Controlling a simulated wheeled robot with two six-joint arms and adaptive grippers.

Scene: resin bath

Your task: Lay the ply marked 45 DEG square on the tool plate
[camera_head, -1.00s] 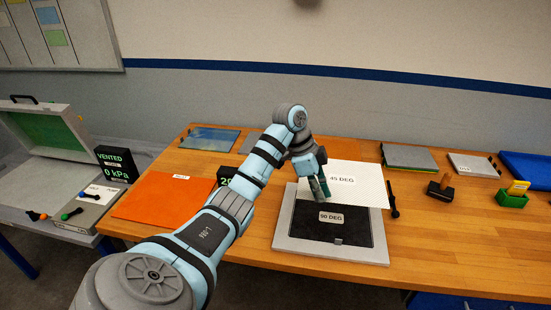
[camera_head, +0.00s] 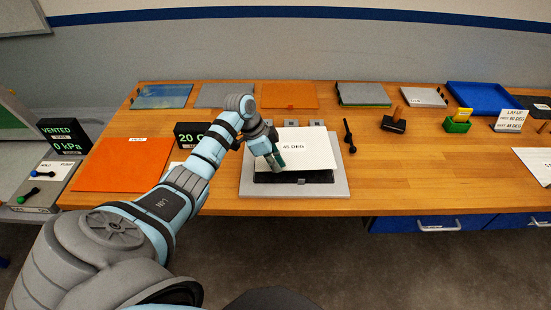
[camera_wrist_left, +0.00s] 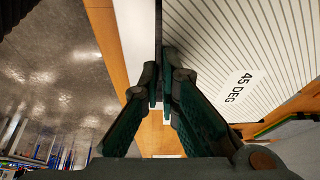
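The white ply marked 45 DEG (camera_head: 315,148) is over the back part of the grey tool plate (camera_head: 343,184) in the head view. Its faint-striped face and label also show in the wrist view (camera_wrist_left: 260,50). A black ply (camera_head: 312,178) lies on the plate; only its front strip shows under the white ply. My left gripper (camera_head: 277,162) is at the white ply's left side, its fingers close together at the edge (camera_wrist_left: 163,88) and shut on it. Whether the ply touches the black one is hard to tell. My right gripper is out of view.
An orange sheet (camera_head: 125,165) and a 20 C display (camera_head: 188,135) are left of the plate. A black-handled tool (camera_head: 349,135) lies just right. A brown-handled block (camera_head: 394,122) and green holder (camera_head: 458,123) stand further right. Wood in front of them is clear.

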